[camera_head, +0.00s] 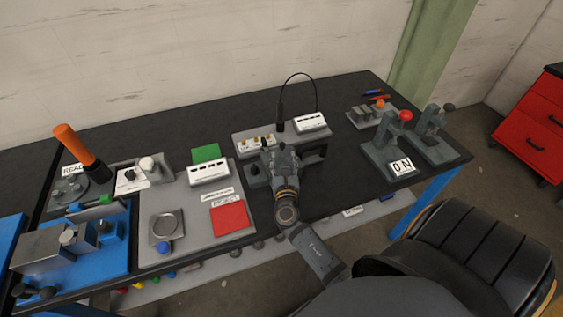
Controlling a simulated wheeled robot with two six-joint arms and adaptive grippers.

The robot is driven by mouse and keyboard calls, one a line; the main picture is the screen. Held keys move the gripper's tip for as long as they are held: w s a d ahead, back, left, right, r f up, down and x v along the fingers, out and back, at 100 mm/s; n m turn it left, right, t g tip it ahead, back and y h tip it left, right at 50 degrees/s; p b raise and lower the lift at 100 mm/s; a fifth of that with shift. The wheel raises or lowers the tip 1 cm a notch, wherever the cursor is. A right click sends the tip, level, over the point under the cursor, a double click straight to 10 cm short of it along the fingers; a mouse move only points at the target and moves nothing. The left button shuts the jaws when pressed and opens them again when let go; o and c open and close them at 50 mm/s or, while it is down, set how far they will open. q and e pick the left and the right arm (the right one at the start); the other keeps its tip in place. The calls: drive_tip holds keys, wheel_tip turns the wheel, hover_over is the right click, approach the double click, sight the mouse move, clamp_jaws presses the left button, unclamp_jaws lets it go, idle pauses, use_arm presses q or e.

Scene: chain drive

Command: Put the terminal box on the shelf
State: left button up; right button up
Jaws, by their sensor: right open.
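I cannot tell for sure which thing is the terminal box. One white box-like unit with small dark marks (209,173) stands on the grey plate left of my right gripper. A similar white unit (311,122) stands behind the gripper, to the right. My right gripper (282,158) is open over the middle of the dark bench, in front of the grey fixture. The gripper's body hides part of that area, and no object clearly shows between its fingers. A low grey shelf (190,283) shows partly beneath the bench. My left gripper is out of view.
A red pad (229,218) and a green pad (206,153) lie on the grey plate. A blue fixture (75,262) and an orange-handled tool (80,145) stand left. The back left bench is clear.

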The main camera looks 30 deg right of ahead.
sight(283, 146)
drive_tip(key=shift+w+d+r+p, duration=0.2)
drive_tip(key=shift+w+d+p, duration=0.1)
drive_tip(key=shift+w, duration=0.1)
drive_tip(key=x, duration=0.2)
drive_tip(key=p+x, duration=0.1)
drive_tip(key=shift+w+d+f, duration=0.2)
drive_tip(key=shift+w+d, duration=0.05)
drive_tip(key=shift+w, duration=0.05)
drive_tip(key=shift+w+d+f, duration=0.1)
drive_tip(key=shift+w, duration=0.1)
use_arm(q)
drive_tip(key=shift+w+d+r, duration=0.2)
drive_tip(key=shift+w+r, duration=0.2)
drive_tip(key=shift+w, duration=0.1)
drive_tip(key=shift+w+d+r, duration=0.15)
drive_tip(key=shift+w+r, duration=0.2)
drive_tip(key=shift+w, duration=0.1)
use_arm(e)
drive_tip(key=shift+s, duration=0.1)
drive_tip(key=shift+c, duration=1.3)
clamp_jaws()
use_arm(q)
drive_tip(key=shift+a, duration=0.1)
